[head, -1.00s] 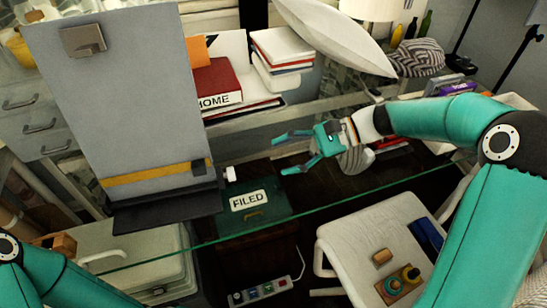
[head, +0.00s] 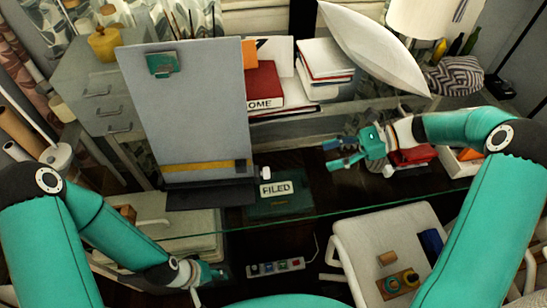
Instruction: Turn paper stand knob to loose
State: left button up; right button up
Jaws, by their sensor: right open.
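The paper stand (head: 200,115) is an upright grey board with a clip at its top, a yellow strip low down and a dark base ledge. Its small white knob (head: 266,173) sticks out at the lower right side. I cannot tell how tight it is. My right gripper (head: 334,155) is open and empty, to the right of the knob and apart from it, with its fingers pointing left. My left gripper (head: 212,278) is low in the view, below the stand and away from the knob. Its fingers are too small and dark to read.
A green box labelled FILED (head: 278,208) lies below the knob. A red book (head: 264,86) and stacked white books (head: 325,62) stand behind. A glass edge crosses in front. A white chair (head: 400,235) and a power strip (head: 276,266) are lower down.

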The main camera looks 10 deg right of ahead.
aim_at(272, 179)
jog(key=shift+a+f, duration=0.2)
jog(key=shift+a, duration=0.25)
jog(key=p+x, duration=0.2)
jog(key=x, duration=1.3)
jog(key=shift+a+f+p, duration=0.3)
jog(key=shift+p, duration=0.05)
